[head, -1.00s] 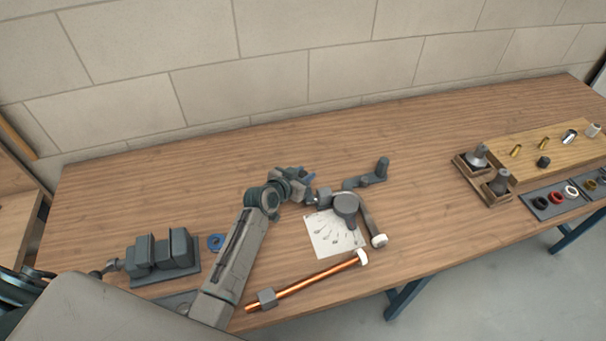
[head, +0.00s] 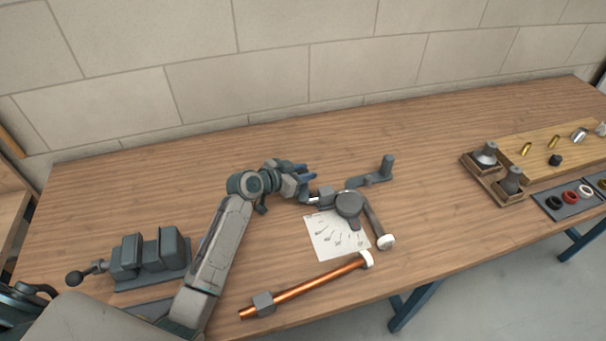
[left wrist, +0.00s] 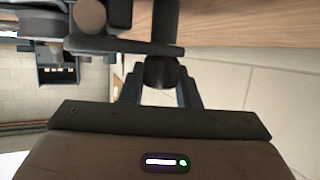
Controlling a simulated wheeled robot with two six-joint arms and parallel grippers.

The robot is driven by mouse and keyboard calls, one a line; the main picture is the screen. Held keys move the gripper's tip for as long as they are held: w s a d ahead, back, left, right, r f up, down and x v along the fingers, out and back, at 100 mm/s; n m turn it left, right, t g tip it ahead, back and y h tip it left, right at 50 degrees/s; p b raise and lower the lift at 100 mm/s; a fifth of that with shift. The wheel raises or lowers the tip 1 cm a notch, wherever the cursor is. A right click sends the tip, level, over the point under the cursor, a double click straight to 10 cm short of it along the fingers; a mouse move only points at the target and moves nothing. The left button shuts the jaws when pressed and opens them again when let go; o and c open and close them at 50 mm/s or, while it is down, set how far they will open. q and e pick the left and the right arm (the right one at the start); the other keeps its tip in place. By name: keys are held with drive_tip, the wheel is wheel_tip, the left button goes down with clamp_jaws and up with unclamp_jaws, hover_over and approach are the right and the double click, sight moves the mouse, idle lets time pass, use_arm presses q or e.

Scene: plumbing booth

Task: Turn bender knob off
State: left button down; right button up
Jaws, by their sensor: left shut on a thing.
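The grey bender (head: 348,205) sits on the workbench, with a round head and a white-tipped handle (head: 386,242) pointing toward the front edge. My left gripper (head: 306,187) is at the bender's left end. In the left wrist view a dark rounded knob (left wrist: 161,73) lies between the two fingertips of my left gripper (left wrist: 160,88), which are shut on it. The knob is mostly hidden by the gripper in the head view. Its turned position cannot be told. My right gripper is out of view.
A printed sheet (head: 335,236) lies beside the bender. A copper pipe (head: 315,281) lies in front. A grey vise (head: 150,257) stands left, a dark bracket (head: 373,174) behind, and a wooden holder (head: 485,179) right. The bench's back middle is clear.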

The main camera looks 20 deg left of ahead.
use_arm(q)
drive_tip(key=c, duration=1.1)
unclamp_jaws()
drive_tip(key=p+v, duration=0.3)
drive_tip(key=v, duration=0.7)
drive_tip(key=shift+s+a+r+p, duration=0.15)
drive_tip(key=shift+s+a+p, duration=0.05)
drive_tip(key=shift+s+p, duration=0.1)
